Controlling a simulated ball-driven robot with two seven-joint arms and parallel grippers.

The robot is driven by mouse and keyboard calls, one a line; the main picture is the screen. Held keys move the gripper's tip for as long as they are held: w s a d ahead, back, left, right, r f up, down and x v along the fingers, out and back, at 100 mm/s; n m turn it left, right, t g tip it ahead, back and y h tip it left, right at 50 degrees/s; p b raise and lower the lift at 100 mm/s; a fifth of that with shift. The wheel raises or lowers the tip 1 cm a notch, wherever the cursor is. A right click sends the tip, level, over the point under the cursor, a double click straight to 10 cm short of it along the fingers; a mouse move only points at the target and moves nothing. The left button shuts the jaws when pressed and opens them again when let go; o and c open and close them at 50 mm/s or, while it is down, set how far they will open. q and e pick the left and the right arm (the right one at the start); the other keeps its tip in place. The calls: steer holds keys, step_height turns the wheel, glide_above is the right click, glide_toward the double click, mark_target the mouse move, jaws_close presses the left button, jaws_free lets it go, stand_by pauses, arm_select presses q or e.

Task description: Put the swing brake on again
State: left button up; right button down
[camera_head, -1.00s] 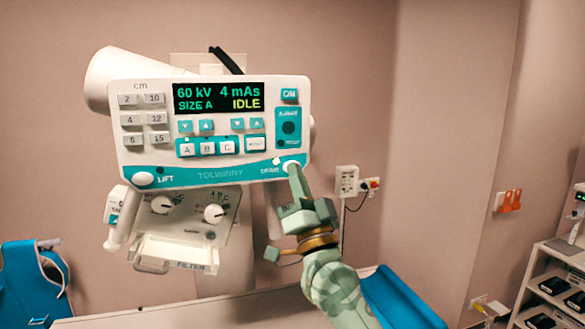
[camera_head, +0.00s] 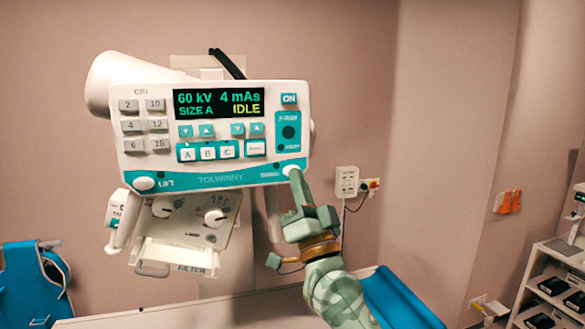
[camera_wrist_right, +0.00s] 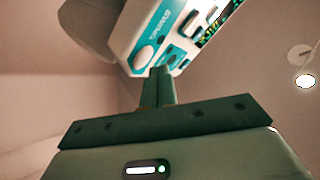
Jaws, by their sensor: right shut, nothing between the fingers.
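The white and teal control panel (camera_head: 213,135) of the tube head faces me, its display (camera_head: 218,103) reading 60 kV, 4 mAs, SIZE A, IDLE. A round white button (camera_head: 292,169) sits at the right end of the lower teal strip; its small label is too blurred to read. My right gripper (camera_head: 296,176) is shut and empty, its fingertips at this button's lower edge; touching or just apart, I cannot tell. In the right wrist view the shut fingers (camera_wrist_right: 159,72) overlap the panel edge beside a white button (camera_wrist_right: 143,57). My left gripper is out of view.
The LIFT button (camera_head: 144,184) is at the strip's left end. The knob box (camera_head: 190,216) and filter holder (camera_head: 175,255) hang below. A wall socket (camera_head: 347,182) is to the right, a blue apron (camera_head: 30,288) at left, a shelf (camera_head: 545,285) at far right.

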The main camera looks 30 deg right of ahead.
steer(key=shift+s, duration=0.1)
steer(key=s+p, duration=0.1)
steer(key=s, duration=0.1)
steer(key=s+a+p, duration=0.1)
steer(key=s, duration=0.1)
steer(key=shift+s+a, duration=0.1)
steer(key=shift+s, duration=0.3)
stand_by(0.9)
